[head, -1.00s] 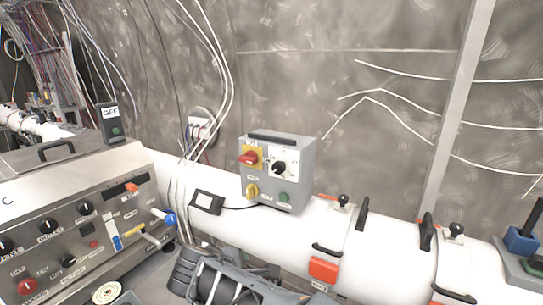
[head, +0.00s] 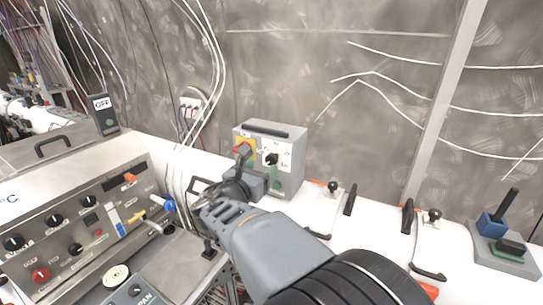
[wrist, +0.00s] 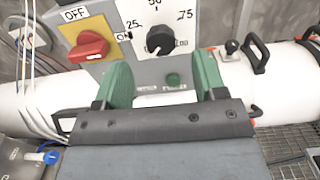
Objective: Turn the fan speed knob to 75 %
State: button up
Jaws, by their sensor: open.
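The fan speed knob (wrist: 160,40) is a black knob on a white plate marked 25, 50 and 75 in the wrist view. Its exact setting is hard to read. It also shows on the grey control box (head: 285,178) in the head view (head: 271,159). My gripper (wrist: 163,78) has two green fingers spread wide apart with nothing between them. In the wrist picture the fingers sit below the knob, one to each side, apart from it. In the head view my gripper (head: 241,162) covers the box's lower left part.
A red switch (wrist: 88,46) on a yellow plate marked OFF and ON is left of the knob. The white pipe (head: 325,205) with latches and handles runs behind. A steel control panel (head: 75,215) stands at left.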

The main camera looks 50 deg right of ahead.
aim_at(270, 161)
jog(key=p+x, duration=0.1)
jog(key=x, duration=0.5)
jog(key=shift+d, duration=0.35)
jog(key=shift+c, duration=0.2)
jog(key=c, duration=0.9)
jog(key=shift+f, duration=0.1)
jog(key=shift+f+b, duration=0.1)
jog(key=shift+b, duration=0.35)
